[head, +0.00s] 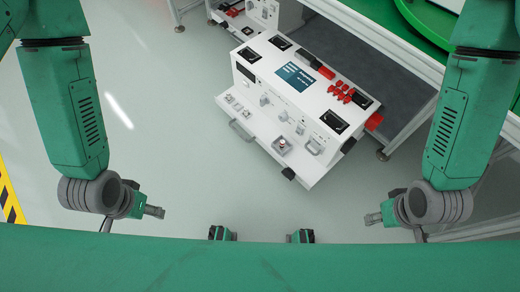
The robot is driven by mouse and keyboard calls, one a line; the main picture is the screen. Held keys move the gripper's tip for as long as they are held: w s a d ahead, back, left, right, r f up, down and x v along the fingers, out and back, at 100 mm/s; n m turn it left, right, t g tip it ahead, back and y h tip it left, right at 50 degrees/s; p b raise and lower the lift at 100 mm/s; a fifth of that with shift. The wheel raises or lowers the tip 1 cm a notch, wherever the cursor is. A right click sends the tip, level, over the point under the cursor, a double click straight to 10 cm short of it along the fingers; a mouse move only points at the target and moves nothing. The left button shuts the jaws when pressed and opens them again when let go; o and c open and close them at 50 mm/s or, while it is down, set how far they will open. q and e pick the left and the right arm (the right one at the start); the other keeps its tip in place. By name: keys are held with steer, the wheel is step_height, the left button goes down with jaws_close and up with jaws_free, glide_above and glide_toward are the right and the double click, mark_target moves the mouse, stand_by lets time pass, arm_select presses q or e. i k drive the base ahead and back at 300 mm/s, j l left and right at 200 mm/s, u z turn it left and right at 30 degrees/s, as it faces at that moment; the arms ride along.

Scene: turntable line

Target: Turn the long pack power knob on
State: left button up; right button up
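A large white pack (300,112) stands tilted in the picture at centre right. Its sloping front panel carries several small grey knobs, one of them a knob (283,116) near the middle. I cannot tell which is the power knob or how it is set. A ledge below the panel bears a red button (282,144) and small switches. My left gripper (154,211) is low at left, well apart from the pack. My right gripper (372,218) is low at right, also apart from it. Both look empty, but their fingers are too small to tell open or shut.
Red connectors (342,92) and a blue label (296,76) are on the pack's top. A white frame bench (405,133) stands behind at right, near a green round table (415,22). Yellow-black floor tape (9,197) runs at far left.

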mark_target(264, 100)
steer(key=i+l+z, duration=0.1)
steer(key=z, duration=0.3)
steer(key=i+l+z, duration=0.2)
steer(key=z, duration=0.15)
steer(key=l, duration=0.1)
